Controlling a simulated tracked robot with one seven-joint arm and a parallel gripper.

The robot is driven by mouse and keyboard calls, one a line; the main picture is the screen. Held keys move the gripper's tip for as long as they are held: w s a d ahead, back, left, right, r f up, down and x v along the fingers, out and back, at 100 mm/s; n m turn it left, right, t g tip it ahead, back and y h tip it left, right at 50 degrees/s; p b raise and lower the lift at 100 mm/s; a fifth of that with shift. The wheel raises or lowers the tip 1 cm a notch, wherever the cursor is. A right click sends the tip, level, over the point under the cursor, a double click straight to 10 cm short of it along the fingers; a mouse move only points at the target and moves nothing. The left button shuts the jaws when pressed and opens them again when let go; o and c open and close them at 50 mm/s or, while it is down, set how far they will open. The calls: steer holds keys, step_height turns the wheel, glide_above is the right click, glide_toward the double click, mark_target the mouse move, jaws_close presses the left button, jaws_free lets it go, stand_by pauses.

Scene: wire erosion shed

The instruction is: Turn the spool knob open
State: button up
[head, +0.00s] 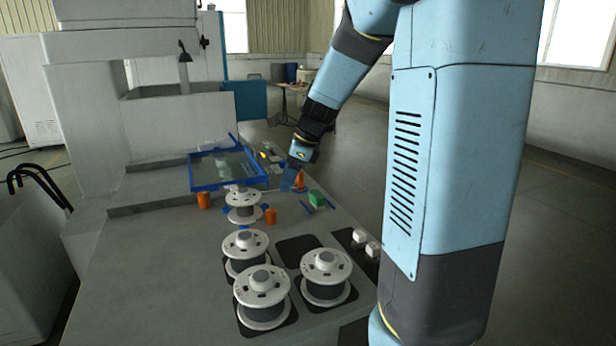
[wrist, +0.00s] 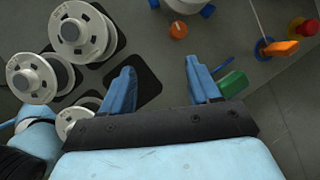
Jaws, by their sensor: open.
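My gripper (head: 291,182) is open and empty above the right side of the grey bench. In the wrist view its two blue fingers are apart, with the point between them (wrist: 159,66) over bare bench and a dark pad. A white spool (head: 243,205) stands on blue feet; part of it shows at the top edge of the wrist view (wrist: 187,5). An orange turning handle (wrist: 280,47) on a blue base is at the upper right of the wrist view, apart from my fingers. I cannot tell for certain which part is the spool knob.
Several white spools, including one at the front right (head: 326,276), stand on dark pads. Orange cylinders (head: 270,216) stand near the raised spool. A green block (head: 317,199) lies near my gripper. A blue-framed tray (head: 190,174) is behind. A red button (wrist: 308,27) is near the handle.

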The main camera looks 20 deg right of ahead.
steer(key=s+r+n, duration=0.3)
steer(key=s+n, duration=0.3)
steer(key=s, duration=0.1)
steer(key=s+a+r+n, duration=0.1)
steer(key=s+r+n, duration=0.2)
steer(key=s+n, duration=0.4)
steer(key=shift+s+n+t+h, duration=0.3)
steer(key=shift+s+t+h, duration=0.1)
steer(key=shift+s, duration=0.25)
steer(key=shift+a+r, duration=0.1)
steer(key=m+g+y, duration=0.2)
steer(key=m+g, duration=0.1)
steer(key=m, duration=0.8)
glide_toward(271, 211)
steer(key=x, duration=1)
steer(key=shift+w, duration=0.1)
